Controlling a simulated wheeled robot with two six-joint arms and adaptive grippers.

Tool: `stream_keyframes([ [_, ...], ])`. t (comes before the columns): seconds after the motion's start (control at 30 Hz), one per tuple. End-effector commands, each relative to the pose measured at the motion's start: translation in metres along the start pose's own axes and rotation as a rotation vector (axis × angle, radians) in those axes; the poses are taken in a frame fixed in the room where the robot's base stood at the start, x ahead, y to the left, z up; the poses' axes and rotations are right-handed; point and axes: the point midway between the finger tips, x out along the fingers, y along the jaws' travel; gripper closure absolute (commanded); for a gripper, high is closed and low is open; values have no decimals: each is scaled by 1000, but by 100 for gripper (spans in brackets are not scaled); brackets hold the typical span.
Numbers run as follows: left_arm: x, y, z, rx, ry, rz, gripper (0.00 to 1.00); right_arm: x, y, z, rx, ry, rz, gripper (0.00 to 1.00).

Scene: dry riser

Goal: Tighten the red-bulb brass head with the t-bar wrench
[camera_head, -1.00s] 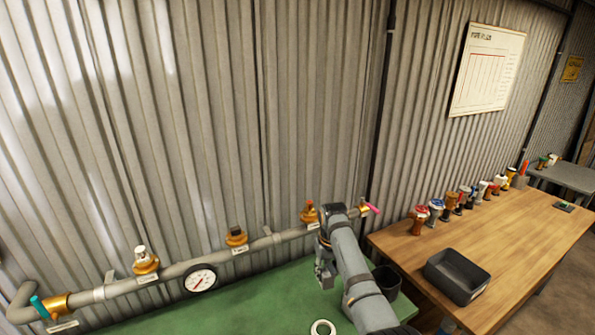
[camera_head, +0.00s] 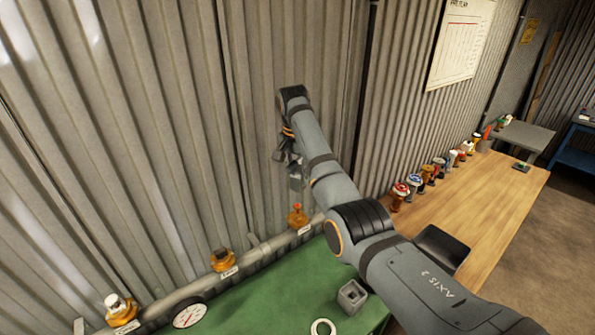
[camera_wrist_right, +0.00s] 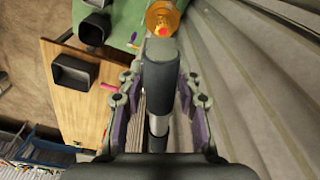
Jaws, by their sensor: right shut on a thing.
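The red-bulb brass head (camera_head: 297,216) stands upright on the pipe, with a small red-orange tip on its brass body. It also shows at the top of the right wrist view (camera_wrist_right: 162,14). My right gripper (camera_head: 290,163) is raised in front of the wall, above this head and apart from it. In the right wrist view its fingers are shut on the t-bar wrench (camera_wrist_right: 160,75), a dark grey cylinder on a silver shaft. The cylinder's end points towards the brass head; contact is not visible. The wrench's crossbar is hidden. My left gripper is not in view.
Other brass heads (camera_head: 222,260) and a gauge (camera_head: 189,313) sit along the pipe at left. The green bench holds a square grey holder (camera_head: 352,297) and a white ring (camera_head: 322,327). Several coloured heads (camera_head: 426,175) line the wooden table's back edge. Corrugated wall stands close behind.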

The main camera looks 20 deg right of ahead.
Motion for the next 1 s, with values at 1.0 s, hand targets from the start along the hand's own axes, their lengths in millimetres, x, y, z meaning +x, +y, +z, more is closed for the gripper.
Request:
stream_keyframes([
  [1.0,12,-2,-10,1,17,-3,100,55,-1,8,-2,1,-1,100],
])
